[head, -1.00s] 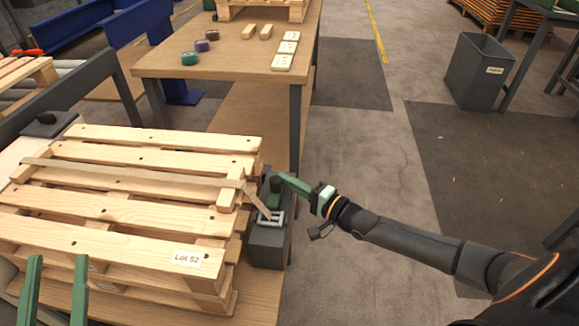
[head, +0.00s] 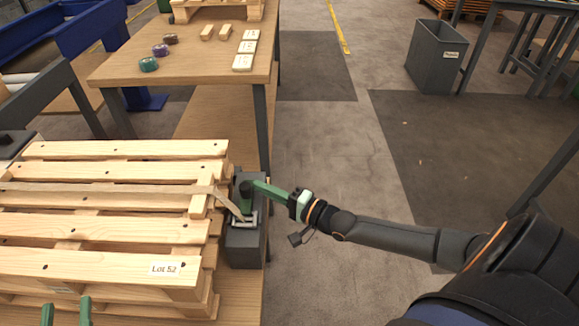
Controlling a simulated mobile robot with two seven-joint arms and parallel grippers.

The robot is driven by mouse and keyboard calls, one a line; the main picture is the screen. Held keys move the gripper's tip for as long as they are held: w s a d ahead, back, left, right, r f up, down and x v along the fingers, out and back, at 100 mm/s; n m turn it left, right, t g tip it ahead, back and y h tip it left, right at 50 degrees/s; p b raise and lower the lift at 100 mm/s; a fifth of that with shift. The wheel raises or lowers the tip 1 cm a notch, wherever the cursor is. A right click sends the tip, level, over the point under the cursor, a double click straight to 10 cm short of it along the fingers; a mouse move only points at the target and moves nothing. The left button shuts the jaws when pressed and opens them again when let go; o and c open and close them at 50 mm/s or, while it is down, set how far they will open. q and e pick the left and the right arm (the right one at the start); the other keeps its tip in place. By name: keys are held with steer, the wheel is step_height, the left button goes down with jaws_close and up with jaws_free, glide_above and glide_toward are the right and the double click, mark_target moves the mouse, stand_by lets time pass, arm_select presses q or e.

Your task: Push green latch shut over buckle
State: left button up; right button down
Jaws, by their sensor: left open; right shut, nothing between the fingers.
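A grey block (head: 245,246) with a metal buckle (head: 246,221) on top stands at the right side of the pallet. A tan strap (head: 228,203) runs over the pallet down to the buckle. The dark green latch (head: 247,206) is small and partly hidden behind the fingertips; I cannot tell its exact angle. My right gripper (head: 257,186) is shut and empty, its green fingertips next to a dark round knob (head: 246,189) above the buckle. Whether it touches the latch is unclear. My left gripper (head: 66,312) is open at the bottom left, with only its fingertips showing.
The wooden pallet (head: 105,232), labelled Lot 52, fills the left. A table (head: 190,72) behind holds tape rolls, wood blocks and white cards. A grey bin (head: 435,58) stands on the floor at the back right. The floor right of the block is clear.

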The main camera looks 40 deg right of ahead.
arm_select(q)
steer(key=s+f+n+g+y+p, duration=0.1)
steer(key=f+g, duration=0.2)
steer(key=f, duration=0.4)
steer(key=s+f+n+g+y+p, duration=0.1)
steer(key=s+f+g, duration=0.1)
steer(key=f, duration=0.4)
steer(key=shift+s+a+f+g, duration=0.15)
steer(key=shift+s+f+g, duration=0.15)
steer(key=shift+f+g, duration=0.1)
arm_select(e)
steer(key=v, duration=1)
steer(key=shift+s, duration=0.3)
steer(key=shift+d, duration=0.1)
